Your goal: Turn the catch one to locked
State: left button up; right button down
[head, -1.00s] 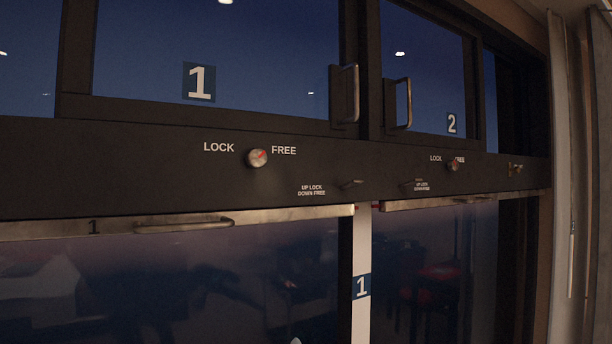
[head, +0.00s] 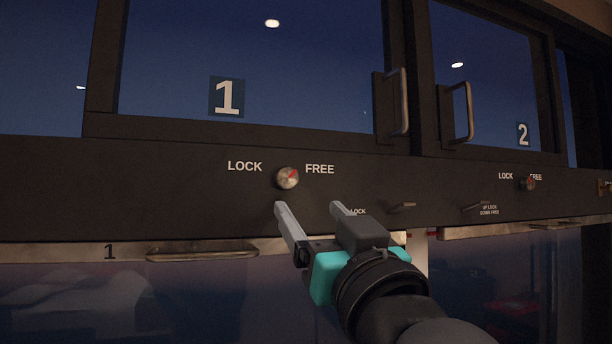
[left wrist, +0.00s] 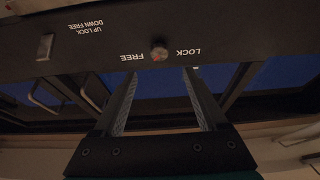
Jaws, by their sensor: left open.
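The round metal knob (head: 288,178) of section 1 sits on the dark panel between the words LOCK and FREE. Its red mark points up and right, toward FREE. In the upside-down left wrist view the knob (left wrist: 159,53) lies just beyond and between the fingertips. My left gripper (head: 308,207) is open and empty, just below the knob in the head view, and its fingers (left wrist: 158,72) appear apart from the knob. A small lever catch (head: 402,207) stands right of the gripper, roughly level; it also shows in the left wrist view (left wrist: 45,46). My gripper partly covers its label.
Above are glass doors with upright handles (head: 400,102) and (head: 462,112). Below, a metal rail with a bar handle (head: 203,254) juts out under the panel. A second knob (head: 527,184) and lever (head: 474,205) belong to section 2 at the right.

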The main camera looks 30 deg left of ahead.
aim_at(288, 181)
pick_arm(q)
jog(key=p+x, duration=0.3)
jog(key=x, duration=0.6)
jog(key=shift+w+r+p, duration=0.1)
jog(key=shift+r+p, duration=0.05)
jog(key=shift+p, duration=0.15)
jog(key=shift+w+a+r, duration=0.15)
jog(key=shift+w+a, duration=0.3)
jog(key=shift+a, duration=0.1)
grip_shut()
